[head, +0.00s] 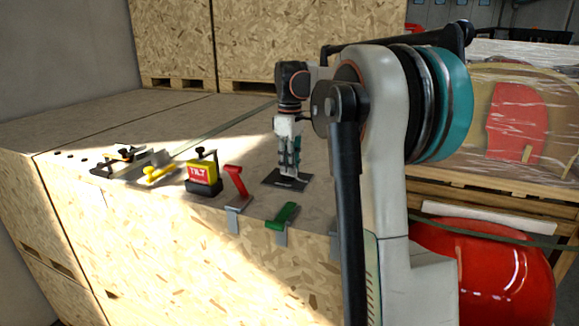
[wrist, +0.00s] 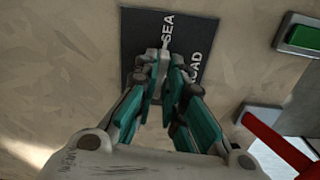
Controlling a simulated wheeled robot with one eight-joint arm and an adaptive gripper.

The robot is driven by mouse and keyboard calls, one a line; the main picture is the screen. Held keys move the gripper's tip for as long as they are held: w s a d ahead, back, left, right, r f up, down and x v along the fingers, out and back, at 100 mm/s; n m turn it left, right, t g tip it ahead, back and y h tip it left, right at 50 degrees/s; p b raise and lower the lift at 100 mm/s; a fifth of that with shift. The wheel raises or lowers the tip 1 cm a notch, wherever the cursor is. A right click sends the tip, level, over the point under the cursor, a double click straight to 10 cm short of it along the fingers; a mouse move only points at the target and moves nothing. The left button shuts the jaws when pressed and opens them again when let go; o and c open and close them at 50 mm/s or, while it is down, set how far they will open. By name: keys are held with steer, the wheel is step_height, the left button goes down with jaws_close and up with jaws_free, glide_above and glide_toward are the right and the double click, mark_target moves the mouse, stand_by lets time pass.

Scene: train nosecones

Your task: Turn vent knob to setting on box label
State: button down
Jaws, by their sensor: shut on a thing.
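A flat black plate (head: 271,181) lies on the wooden box top under my gripper (head: 289,172). A pale, narrow knob (wrist: 165,38) stands at the plate's middle, pointing toward "SEA". My gripper (wrist: 162,70) points down and is shut on the knob. The fingers hide the plate's lower part and any words there. I cannot make out a label naming a setting on the box.
A yellow-and-red "TILT" device (head: 202,174), a yellow-handled trowel (head: 155,173) and other tools stand to the left. The box top behind is clear.

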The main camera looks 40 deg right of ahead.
steer(key=shift+n, duration=0.6)
steer(key=c, duration=1.7)
jaws_free()
steer(key=shift+r, duration=0.1)
step_height(320, 180, up, 12)
steer(key=shift+f, duration=0.1)
